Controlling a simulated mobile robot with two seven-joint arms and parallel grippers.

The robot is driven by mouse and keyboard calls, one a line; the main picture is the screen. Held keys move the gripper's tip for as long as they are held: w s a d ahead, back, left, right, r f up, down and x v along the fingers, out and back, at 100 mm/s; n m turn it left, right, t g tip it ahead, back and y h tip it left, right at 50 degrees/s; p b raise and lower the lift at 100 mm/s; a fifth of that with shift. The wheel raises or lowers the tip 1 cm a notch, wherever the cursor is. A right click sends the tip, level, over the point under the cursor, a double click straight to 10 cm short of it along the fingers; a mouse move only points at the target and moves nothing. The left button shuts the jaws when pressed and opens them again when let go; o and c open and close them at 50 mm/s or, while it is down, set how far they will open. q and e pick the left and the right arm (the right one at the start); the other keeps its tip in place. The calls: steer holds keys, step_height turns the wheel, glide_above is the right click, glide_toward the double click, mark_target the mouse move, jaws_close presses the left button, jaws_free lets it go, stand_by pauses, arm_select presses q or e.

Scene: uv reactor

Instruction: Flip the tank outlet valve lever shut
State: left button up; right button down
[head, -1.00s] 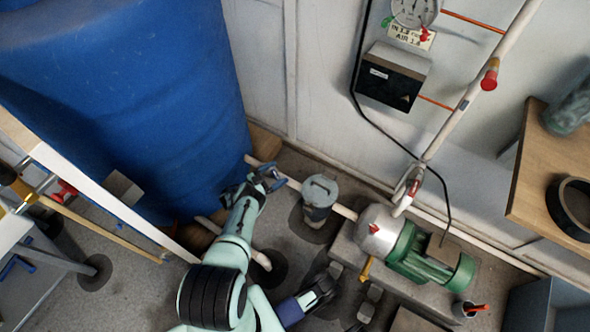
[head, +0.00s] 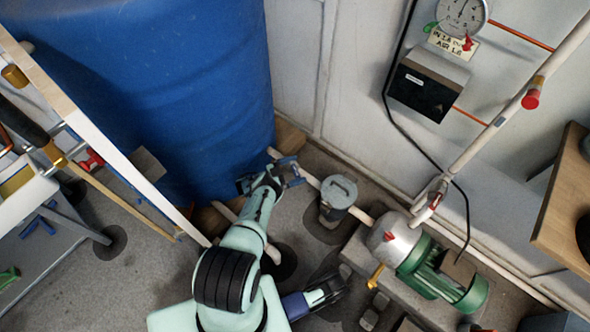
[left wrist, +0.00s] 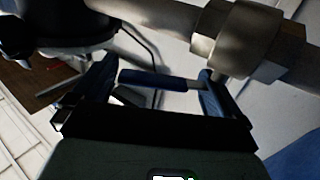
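The tank outlet valve lever (left wrist: 160,80) is a blue bar in the left wrist view. It lies crosswise between my fingers, beside the metal valve body (left wrist: 238,40) on the pipe. My left gripper (head: 291,172) is at the pipe near the foot of the blue tank (head: 170,90). In the left wrist view its two fingers (left wrist: 155,88) stand wide apart, one at each end of the lever. I cannot tell whether they touch it. In the head view my gripper hides the lever. My right gripper (head: 328,292) is low, beside my left arm; its opening is unclear.
A grey lidded canister (head: 338,193) stands on the pipe line right of my left gripper. Beyond it is a green and silver pump (head: 425,262). A white frame (head: 105,140) stands at left. A black box (head: 428,84) hangs on the wall.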

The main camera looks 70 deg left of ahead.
arm_select(q)
steer(key=s+p, duration=0.1)
steer(key=s, duration=1.2)
steer(key=shift+s+a+p, duration=0.15)
steer(key=shift+s+p, duration=0.05)
steer(key=shift+p, duration=0.15)
arm_select(e)
steer(key=w, duration=0.1)
steer(key=w+r, duration=0.1)
steer(key=w+t, duration=0.1)
steer(key=shift+w+a+r, duration=0.15)
steer(key=shift+a+r, duration=0.05)
steer(key=shift+r, duration=0.2)
